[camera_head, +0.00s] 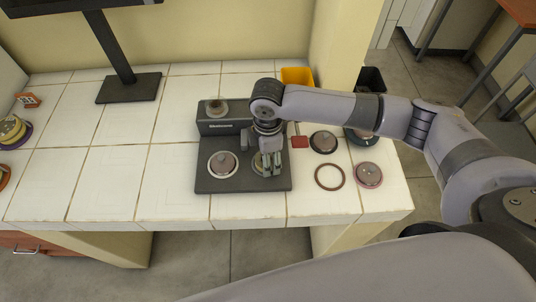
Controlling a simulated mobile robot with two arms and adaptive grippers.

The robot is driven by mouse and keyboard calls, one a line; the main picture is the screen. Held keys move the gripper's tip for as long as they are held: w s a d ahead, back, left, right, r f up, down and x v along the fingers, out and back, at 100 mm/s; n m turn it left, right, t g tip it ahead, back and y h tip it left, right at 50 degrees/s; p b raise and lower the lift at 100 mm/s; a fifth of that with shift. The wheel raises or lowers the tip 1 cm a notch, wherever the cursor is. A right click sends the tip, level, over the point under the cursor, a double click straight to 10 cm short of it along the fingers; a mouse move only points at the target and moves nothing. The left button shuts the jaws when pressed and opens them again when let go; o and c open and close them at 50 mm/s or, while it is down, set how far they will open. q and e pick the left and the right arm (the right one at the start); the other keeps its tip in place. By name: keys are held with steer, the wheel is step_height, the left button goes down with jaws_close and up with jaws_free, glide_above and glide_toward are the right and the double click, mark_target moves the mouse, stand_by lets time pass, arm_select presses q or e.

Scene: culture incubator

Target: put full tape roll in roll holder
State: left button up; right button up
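My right gripper (271,168) reaches in from the right and points down over the right part of a black device (213,183) on the white tiled table. Its fingertips are at or just above a tan round piece (257,162), partly hidden by them. I cannot tell whether they grip it. A second round piece, grey-brown with a pale rim (222,164), sits on the device's left part. A yellow roll-like object (11,130) lies at the far left edge, partly cut off. I cannot tell for sure which thing is the full tape roll or the roll holder. My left gripper is not in view.
Right of the device are a dark disc (323,142), a reddish ring (329,177) and a pinkish round piece (368,175) near the table's right edge. A yellow bin (297,76) and a monitor stand (129,88) are behind. The table's left middle is clear.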

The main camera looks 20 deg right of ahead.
steer(key=shift+o, duration=1.4)
steer(key=shift+r, duration=0.1)
step_height(320, 180, up, 12)
steer(key=b, duration=0.2)
